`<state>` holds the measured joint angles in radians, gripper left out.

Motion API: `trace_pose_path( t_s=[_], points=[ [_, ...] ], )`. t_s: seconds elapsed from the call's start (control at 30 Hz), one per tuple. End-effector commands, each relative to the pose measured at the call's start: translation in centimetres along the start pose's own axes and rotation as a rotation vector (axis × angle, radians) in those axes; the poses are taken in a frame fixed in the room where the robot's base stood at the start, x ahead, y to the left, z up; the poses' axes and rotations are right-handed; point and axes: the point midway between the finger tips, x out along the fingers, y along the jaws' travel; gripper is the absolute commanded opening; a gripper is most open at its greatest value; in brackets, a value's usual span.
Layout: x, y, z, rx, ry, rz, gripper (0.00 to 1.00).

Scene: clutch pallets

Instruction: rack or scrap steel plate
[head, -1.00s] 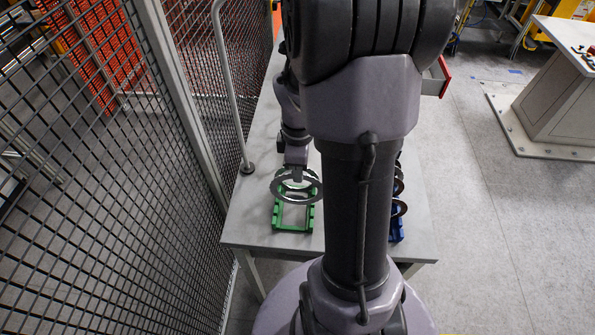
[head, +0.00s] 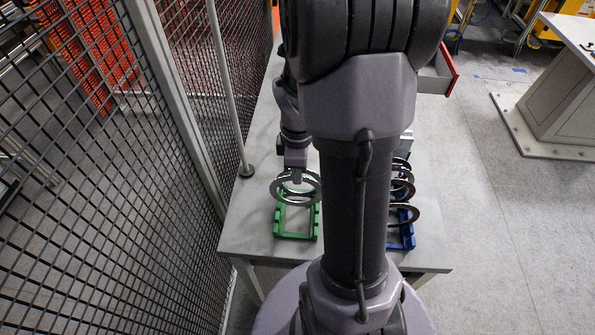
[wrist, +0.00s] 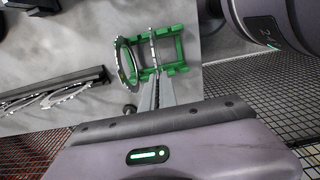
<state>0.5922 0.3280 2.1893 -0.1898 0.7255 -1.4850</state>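My gripper (head: 296,178) is over the green rack (head: 283,236) on the table, with its fingers closed on a steel plate (head: 281,198), a thin toothed ring. In the wrist view the fingers (wrist: 156,92) point at the green rack (wrist: 180,48), and the held plate (wrist: 153,45) shows nearly edge-on. Another ring plate (wrist: 121,61) stands tilted at the rack's left end in that view. I cannot tell whether the held plate touches the rack. A blue rack (head: 407,242) with several brownish ring plates (head: 406,222) stands to the right, partly hidden by my arm.
A mesh fence (head: 110,190) runs along the table's left side, with a grey post (head: 246,170) by the edge. A red-fronted drawer (head: 450,75) sticks out at the far right of the table (head: 240,230). In the wrist view a dark holder (wrist: 60,88) with several rings lies left.

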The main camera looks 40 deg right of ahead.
Motion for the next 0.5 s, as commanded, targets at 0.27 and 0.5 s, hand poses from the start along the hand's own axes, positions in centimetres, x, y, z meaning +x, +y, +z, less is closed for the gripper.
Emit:
trace_pose_path(
  t_s=[0.27, 0.5],
  points=[
    [3.1, 0.0, 0.0, 0.001, 0.000, -0.001, 0.00],
    [5.5, 0.0, 0.0, 0.001, 0.000, 0.000, 0.00]
  ],
)
